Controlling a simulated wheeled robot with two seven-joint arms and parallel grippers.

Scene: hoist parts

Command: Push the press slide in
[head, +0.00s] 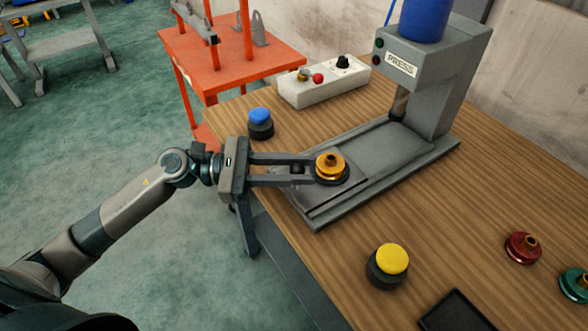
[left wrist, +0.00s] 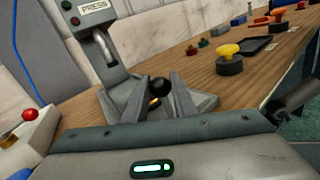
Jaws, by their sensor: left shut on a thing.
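The grey press (head: 445,85) stands on the wooden table, and its PRESS label also shows in the left wrist view (left wrist: 95,8). Its flat slide (head: 318,203) lies at the front end of the press base, out from under the press head. A gold wheel-shaped part (head: 331,168) sits upright on the slide. My left gripper (head: 306,170) reaches in level from the left, its fingers beside the gold part. It is shut on a black knob (left wrist: 160,86) at the slide's front, which the fingers partly hide in the head view. My right gripper is not in view.
A blue-topped button (head: 260,122) and a white control box (head: 325,82) stand beyond my left gripper. A yellow button (head: 388,263), a dark tray (head: 456,314), a red part (head: 522,248) and a teal part (head: 575,285) are to the right. The base between slide and press head looks clear.

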